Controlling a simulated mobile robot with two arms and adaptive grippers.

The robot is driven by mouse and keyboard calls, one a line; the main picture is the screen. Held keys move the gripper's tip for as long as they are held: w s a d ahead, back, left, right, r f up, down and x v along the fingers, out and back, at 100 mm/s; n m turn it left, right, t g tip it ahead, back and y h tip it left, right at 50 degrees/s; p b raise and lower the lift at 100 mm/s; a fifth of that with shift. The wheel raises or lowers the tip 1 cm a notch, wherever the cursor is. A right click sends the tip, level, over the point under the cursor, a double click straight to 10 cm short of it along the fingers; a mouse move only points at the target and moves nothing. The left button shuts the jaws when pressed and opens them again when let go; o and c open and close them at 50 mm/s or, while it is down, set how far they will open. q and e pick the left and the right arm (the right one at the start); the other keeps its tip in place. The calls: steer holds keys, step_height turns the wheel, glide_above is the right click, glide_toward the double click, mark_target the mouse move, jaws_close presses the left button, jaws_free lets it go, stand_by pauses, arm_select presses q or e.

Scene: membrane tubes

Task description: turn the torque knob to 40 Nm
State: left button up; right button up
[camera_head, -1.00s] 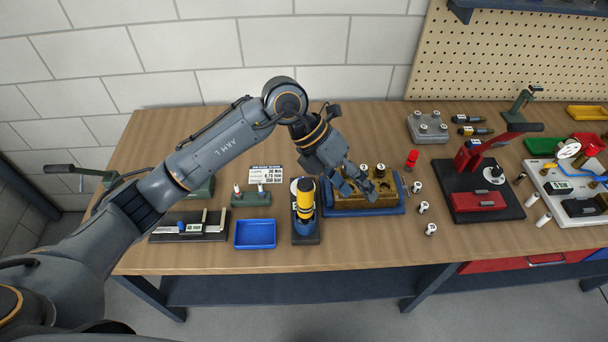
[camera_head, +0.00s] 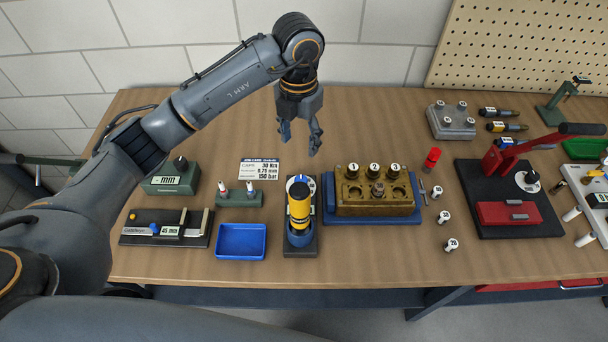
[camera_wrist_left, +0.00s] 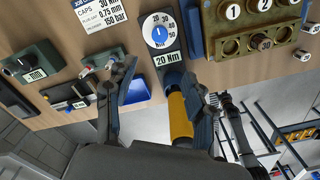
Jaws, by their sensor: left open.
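The torque knob (camera_wrist_left: 159,36) is a blue pointer on a white numbered dial, and the display (camera_wrist_left: 168,58) below it reads 20 Nm. In the head view the dial (camera_head: 300,184) is partly hidden behind the upright yellow and black driver (camera_head: 300,208), which stands on a dark base. My left gripper (camera_head: 300,143) is open and empty, pointing down above and behind the dial, apart from it. In the left wrist view its fingers (camera_wrist_left: 162,105) are spread, with the yellow driver near the right finger. My right gripper is not in view.
The brass block (camera_head: 375,192) with caps 1, 2 and 3 stands right of the driver on a blue tray (camera_head: 330,213). A blue bin (camera_head: 241,241) and a caliper (camera_head: 165,228) lie to the left. The job card (camera_head: 259,169) reads caps 30 Nm.

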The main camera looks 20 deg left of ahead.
mark_target(301, 179)
arm_select(q)
steer(key=f+p, duration=0.1)
steer(key=f, duration=0.3)
steer(key=f+p, duration=0.1)
steer(key=f, duration=0.4)
steer(key=w+f+p, duration=0.1)
steer(key=f, duration=0.3)
steer(key=shift+f+p, duration=0.2)
steer(key=shift+p, duration=0.1)
steer(key=shift+f, duration=0.75)
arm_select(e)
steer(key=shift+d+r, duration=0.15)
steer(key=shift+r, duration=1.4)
arm_select(q)
steer(key=shift+c, duration=0.4)
jaws_close()
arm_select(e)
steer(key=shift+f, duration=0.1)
